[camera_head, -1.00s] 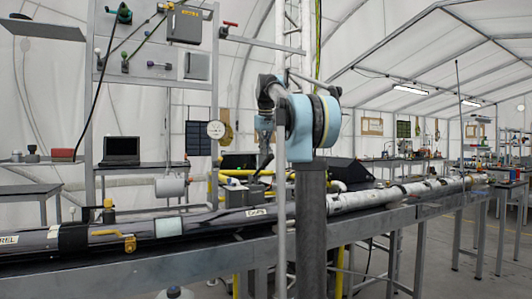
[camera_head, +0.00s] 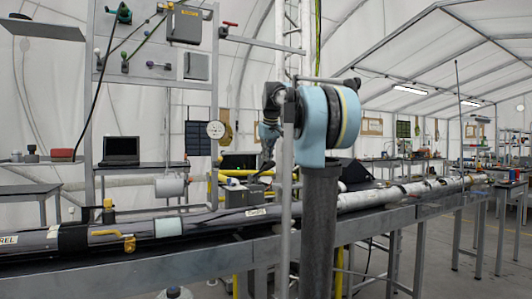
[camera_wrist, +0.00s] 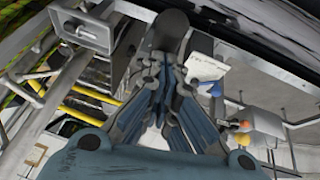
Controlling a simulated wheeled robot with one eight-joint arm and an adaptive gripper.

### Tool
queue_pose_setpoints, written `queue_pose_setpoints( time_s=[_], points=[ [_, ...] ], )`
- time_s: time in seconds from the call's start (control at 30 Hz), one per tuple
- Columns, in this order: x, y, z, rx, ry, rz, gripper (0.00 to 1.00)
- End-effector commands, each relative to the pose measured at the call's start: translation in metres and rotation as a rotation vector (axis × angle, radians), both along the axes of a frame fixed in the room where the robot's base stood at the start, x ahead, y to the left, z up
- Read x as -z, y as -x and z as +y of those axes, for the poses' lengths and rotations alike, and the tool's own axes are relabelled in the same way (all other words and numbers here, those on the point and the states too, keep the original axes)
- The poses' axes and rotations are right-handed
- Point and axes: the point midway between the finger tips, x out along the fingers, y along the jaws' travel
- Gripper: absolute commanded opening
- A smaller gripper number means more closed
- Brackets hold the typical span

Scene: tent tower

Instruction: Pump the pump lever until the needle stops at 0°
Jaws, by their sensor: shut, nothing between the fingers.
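A round white gauge (camera_head: 215,129) with a dial hangs on the rack's right post in the head view; its needle is too small to read. My gripper (camera_head: 264,172) points down above the grey pump box (camera_head: 243,195) behind the long pipe. In the wrist view my gripper (camera_wrist: 165,62) has its fingers close together at the tips, with nothing seen held. A dark grey rounded bar (camera_wrist: 171,32) lies just beyond the fingertips; it may be the pump lever, but I cannot tell whether they touch. In the head view my arm partly hides that area.
A long dark and white pipe (camera_head: 200,225) runs along the grey bench (camera_head: 210,252). A yellow valve handle (camera_head: 128,242) sticks out at the left. Yellow pipes (camera_head: 213,188) stand behind the pump box. A laptop (camera_head: 121,150) sits on a rear table.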

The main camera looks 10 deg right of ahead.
Motion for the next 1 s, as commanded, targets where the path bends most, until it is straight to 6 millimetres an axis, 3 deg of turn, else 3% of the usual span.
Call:
queue_pose_setpoints(
  time_s=[0.63, 1.0],
  points=[
    [0.067, 0.030, -0.010, 0.002, -0.107, -0.331, 0.00],
    [0.088, 0.033, -0.011, 0.000, -0.105, -0.325, 0.00]
  ],
)
